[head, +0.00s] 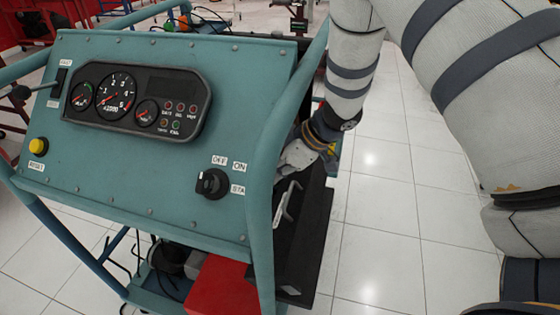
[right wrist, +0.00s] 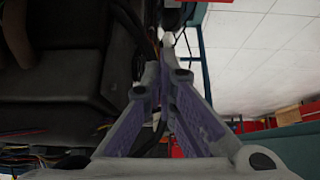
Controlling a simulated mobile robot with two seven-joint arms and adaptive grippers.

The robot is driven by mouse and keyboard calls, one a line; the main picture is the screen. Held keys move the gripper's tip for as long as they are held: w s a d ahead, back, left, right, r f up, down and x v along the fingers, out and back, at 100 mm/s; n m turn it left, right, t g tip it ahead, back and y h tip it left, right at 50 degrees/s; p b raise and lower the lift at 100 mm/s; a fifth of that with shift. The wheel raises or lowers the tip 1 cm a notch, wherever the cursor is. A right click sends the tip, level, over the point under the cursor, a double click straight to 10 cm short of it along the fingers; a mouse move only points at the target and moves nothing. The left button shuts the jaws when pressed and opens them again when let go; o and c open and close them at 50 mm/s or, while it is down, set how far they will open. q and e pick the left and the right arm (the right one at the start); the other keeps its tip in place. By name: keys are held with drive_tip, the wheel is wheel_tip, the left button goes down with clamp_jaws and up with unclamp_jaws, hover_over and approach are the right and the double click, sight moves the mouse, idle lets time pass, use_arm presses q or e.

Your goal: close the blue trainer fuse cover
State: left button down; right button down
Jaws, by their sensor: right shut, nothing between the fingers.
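The trainer (head: 230,110) is a teal panel on a tube frame, filling the left and middle of the head view. A black, box-like part (head: 312,235) sits at its right side. I cannot tell whether this is the fuse cover or how far any cover is open. My right gripper (head: 288,190) is beside the panel's right edge, over the black part and partly hidden by the frame tube. In the right wrist view, its grey fingers with purple pads (right wrist: 169,62) converge ahead, shut and empty, near dark cables. My left gripper is not in view.
The panel carries a gauge cluster (head: 138,100), a black key switch (head: 212,183) and a yellow button (head: 38,146). A red box (head: 218,285) sits low inside the frame. White tiled floor (head: 400,250) is clear to the right.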

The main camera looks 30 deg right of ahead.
sight(288, 210)
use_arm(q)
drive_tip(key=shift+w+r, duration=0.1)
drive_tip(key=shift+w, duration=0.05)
use_arm(e)
drive_tip(key=shift+s+d+f, duration=0.25)
drive_tip(key=shift+s+f, duration=0.05)
drive_tip(key=shift+f, duration=0.25)
drive_tip(key=shift+s+d+f, duration=0.2)
drive_tip(key=shift+s+f, duration=0.05)
drive_tip(key=shift+f, duration=0.3)
drive_tip(key=shift+s+d+f, duration=0.25)
drive_tip(key=shift+s+f, duration=0.05)
drive_tip(key=shift+f, duration=0.25)
